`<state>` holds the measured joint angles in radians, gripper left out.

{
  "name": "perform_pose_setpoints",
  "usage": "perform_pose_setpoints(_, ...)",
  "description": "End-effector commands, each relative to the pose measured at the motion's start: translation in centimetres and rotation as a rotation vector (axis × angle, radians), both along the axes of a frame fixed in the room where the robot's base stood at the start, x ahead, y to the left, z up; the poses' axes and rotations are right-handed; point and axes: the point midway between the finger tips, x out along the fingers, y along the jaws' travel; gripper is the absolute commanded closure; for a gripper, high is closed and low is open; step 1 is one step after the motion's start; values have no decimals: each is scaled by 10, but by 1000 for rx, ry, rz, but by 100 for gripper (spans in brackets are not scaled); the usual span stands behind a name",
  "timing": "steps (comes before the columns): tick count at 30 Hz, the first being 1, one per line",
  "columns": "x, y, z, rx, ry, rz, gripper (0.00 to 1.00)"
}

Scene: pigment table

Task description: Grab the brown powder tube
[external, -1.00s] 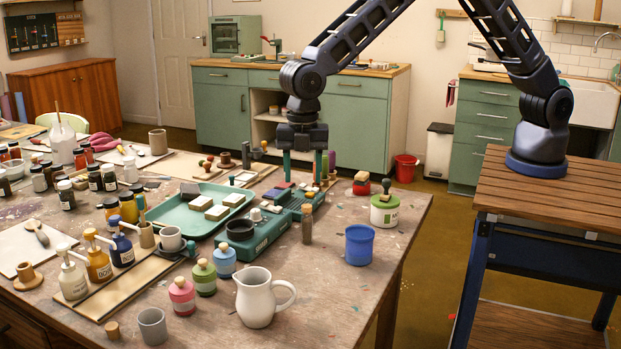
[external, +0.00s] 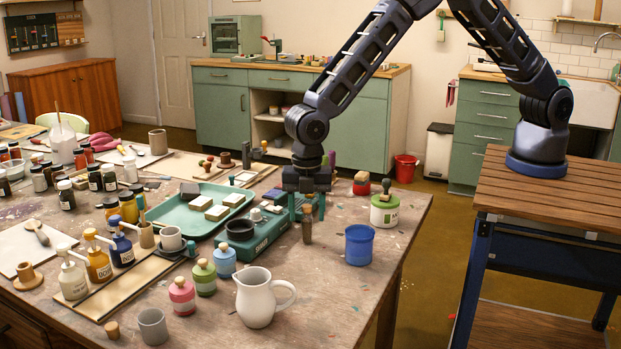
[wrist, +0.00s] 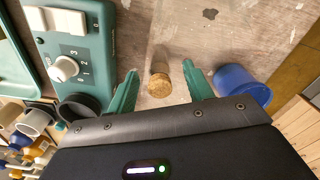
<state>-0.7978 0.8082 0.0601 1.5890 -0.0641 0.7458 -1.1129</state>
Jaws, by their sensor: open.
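The brown powder tube (external: 307,226) is a slim corked vial standing upright on the table, just right of the green scale. In the wrist view its cork top (wrist: 160,81) shows between my two green fingers. My gripper (external: 307,212) points down over the tube and is open, with one finger on each side. In the wrist view my gripper (wrist: 159,90) has a gap between each finger and the cork. The tube is not held.
The green scale (external: 262,236) with a black dish (external: 240,229) stands close on the left. A blue cup (external: 358,246) is close on the right. A white pitcher (external: 257,297) stands in front. A green-labelled jar (external: 384,211) is at the back right.

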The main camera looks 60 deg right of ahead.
Motion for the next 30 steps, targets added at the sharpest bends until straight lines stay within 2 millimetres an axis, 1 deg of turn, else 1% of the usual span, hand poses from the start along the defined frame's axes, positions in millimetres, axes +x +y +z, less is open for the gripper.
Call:
perform_pose_setpoints(1,0,0,-6,-2,1,0,49)
perform_pose_setpoints(3,0,0,-9,-1,0,-1,49)
perform_pose_setpoints(9,0,0,-9,0,0,-1,49)
perform_pose_setpoints(11,0,0,-9,0,0,-1,60)
perform_pose_setpoints(15,0,0,-9,0,0,-1,88)
perform_pose_setpoints(16,0,0,-9,0,0,-1,94)
perform_pose_setpoints(17,0,0,-9,0,0,-1,97)
perform_pose_setpoints(26,1,0,-6,0,-1,-1,97)
perform_pose_setpoints(29,1,0,2,2,-1,-1,97)
perform_pose_setpoints(30,1,0,7,3,-2,-1,97)
